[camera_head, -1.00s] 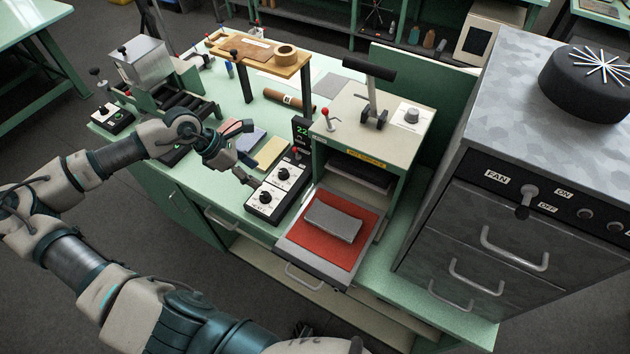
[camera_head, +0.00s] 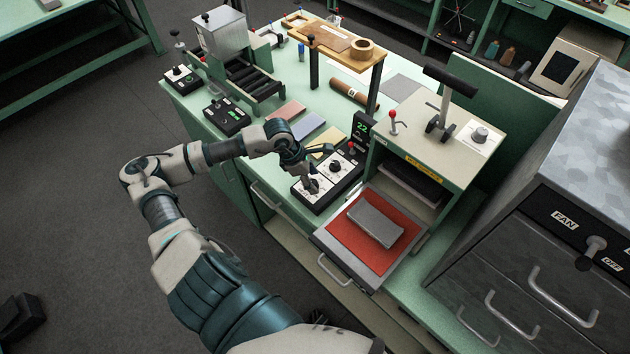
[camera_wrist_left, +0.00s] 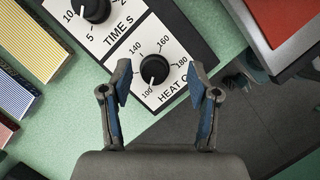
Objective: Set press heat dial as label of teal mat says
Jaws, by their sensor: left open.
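The heat dial (camera_wrist_left: 155,69) is a black knob on a white plate, lower on the press control box (camera_head: 350,176). Its scale runs from 100 to 180, and its white mark points near 100. My left gripper (camera_wrist_left: 160,103) is open, its fingertips just short of the dial, one to each side of it. In the head view my left gripper (camera_head: 309,184) hides most of this dial. The time dial (camera_head: 336,167) sits beyond it. I cannot make out a teal mat or its label. My right gripper is out of view.
The press (camera_head: 440,150) stands right of the box, its drawer (camera_head: 328,243) out with a red pad (camera_head: 405,250) and grey slab (camera_head: 376,220). A green display (camera_head: 361,128) reads 22. Pink, lavender and yellow pieces lie behind the box. A cabinet (camera_head: 540,240) stands at right.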

